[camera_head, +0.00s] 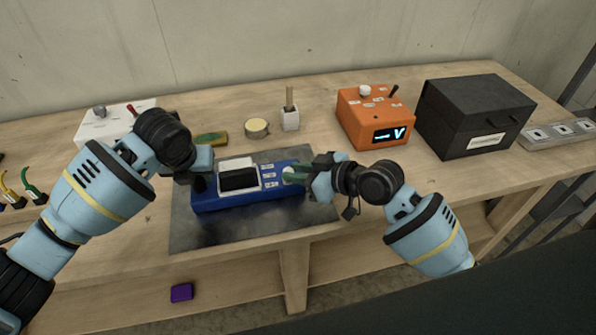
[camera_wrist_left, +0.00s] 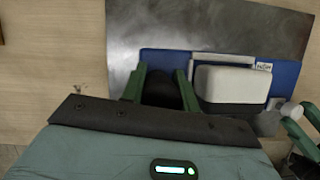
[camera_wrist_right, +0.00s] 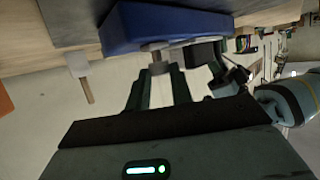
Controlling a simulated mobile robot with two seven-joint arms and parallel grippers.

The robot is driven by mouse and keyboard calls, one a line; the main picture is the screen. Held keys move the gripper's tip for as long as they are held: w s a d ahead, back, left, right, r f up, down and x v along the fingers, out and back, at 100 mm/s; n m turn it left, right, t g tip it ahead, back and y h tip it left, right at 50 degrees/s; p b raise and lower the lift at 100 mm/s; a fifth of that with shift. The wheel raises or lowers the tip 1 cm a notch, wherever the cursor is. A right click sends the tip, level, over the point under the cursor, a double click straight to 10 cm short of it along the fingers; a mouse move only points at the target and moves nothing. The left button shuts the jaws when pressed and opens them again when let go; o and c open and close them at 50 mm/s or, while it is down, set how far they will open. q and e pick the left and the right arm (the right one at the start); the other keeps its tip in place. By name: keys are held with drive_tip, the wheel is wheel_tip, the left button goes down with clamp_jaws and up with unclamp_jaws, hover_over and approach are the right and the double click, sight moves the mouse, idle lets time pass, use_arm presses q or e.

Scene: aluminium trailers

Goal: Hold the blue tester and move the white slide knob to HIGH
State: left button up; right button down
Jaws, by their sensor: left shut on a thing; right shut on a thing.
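The blue tester (camera_head: 232,200) lies on a dark metal mat (camera_head: 200,236), with a white-framed dark screen on top and small white labels beside it. My left gripper (camera_head: 200,178) is at the tester's left end. In the left wrist view its green fingers (camera_wrist_left: 160,90) are shut around a dark part of the tester. My right gripper (camera_head: 291,173) is at the right end. In the right wrist view its fingers (camera_wrist_right: 160,85) are shut on the white slide knob (camera_wrist_right: 158,66). The knob also shows in the left wrist view (camera_wrist_left: 290,109). I cannot read the labels.
Behind the tester are a round tin (camera_head: 256,128), a white holder (camera_head: 290,121) and a yellow-green block (camera_head: 211,139). An orange meter (camera_head: 365,125) and a black box (camera_head: 475,115) stand right. A white box (camera_head: 108,124) is behind my left arm. The mat's front is bare.

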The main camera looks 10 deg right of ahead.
use_arm(q)
drive_tip(key=shift+f, duration=0.1)
use_arm(e)
drive_tip(key=shift+w, duration=3.25)
drive_tip(key=c, duration=1.2)
unclamp_jaws()
drive_tip(key=v, duration=1.2)
